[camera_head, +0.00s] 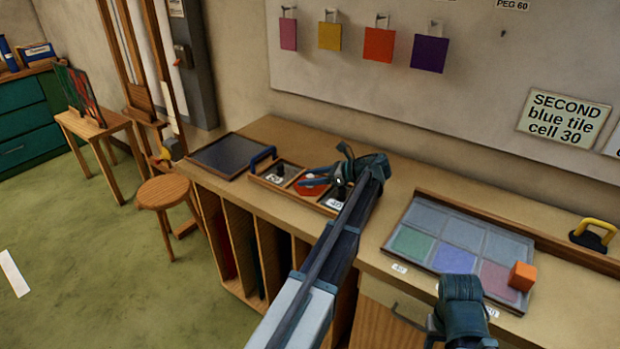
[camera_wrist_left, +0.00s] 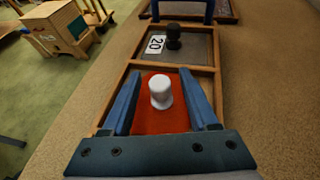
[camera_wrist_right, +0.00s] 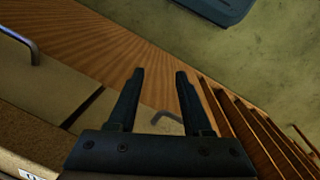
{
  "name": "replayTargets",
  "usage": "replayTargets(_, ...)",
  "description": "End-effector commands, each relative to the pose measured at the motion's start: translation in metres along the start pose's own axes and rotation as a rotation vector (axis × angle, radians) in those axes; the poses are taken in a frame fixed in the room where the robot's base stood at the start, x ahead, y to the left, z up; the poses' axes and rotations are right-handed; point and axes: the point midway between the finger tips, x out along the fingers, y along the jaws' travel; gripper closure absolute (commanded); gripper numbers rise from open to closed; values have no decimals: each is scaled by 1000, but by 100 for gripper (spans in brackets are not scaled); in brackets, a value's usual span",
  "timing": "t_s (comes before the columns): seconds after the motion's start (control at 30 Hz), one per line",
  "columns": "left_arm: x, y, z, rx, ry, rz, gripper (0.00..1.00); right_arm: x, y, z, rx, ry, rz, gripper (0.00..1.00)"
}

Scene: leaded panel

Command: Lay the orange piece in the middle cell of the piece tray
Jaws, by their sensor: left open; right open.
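The piece tray (camera_head: 262,181) lies on the workbench, a wooden frame with a blue handle at its left end. The orange piece (camera_head: 306,190), red-orange and flat, lies in what looks like its middle cell; in the left wrist view (camera_wrist_left: 150,118) it bears a white knob (camera_wrist_left: 160,91). My left gripper (camera_wrist_left: 160,74) is open, its fingers on either side of the knob with gaps showing. In the head view that gripper (camera_head: 335,178) hides part of the tray. My right gripper (camera_wrist_right: 160,75) is open and empty, pointing toward the cabinet front and floor.
A cell marked 20 holds a dark knob (camera_wrist_left: 173,36). A dark panel (camera_head: 228,154) lies left of the tray. At right are a grid panel (camera_head: 412,215), an orange cube (camera_head: 522,276) and a yellow handle (camera_head: 597,228). Coloured squares hang on the wall.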

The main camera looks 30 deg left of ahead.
Motion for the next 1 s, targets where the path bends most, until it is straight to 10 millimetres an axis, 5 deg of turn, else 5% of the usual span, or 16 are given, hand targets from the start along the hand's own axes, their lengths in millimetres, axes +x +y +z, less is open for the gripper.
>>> replayTargets(0.6,-106,-1,4,1,0,-2,40,-44,4,3,1,0,0,50)
replayTargets(1.0,-121,0,2,0,0,0,40,-48,4,3,0,0,0,50)
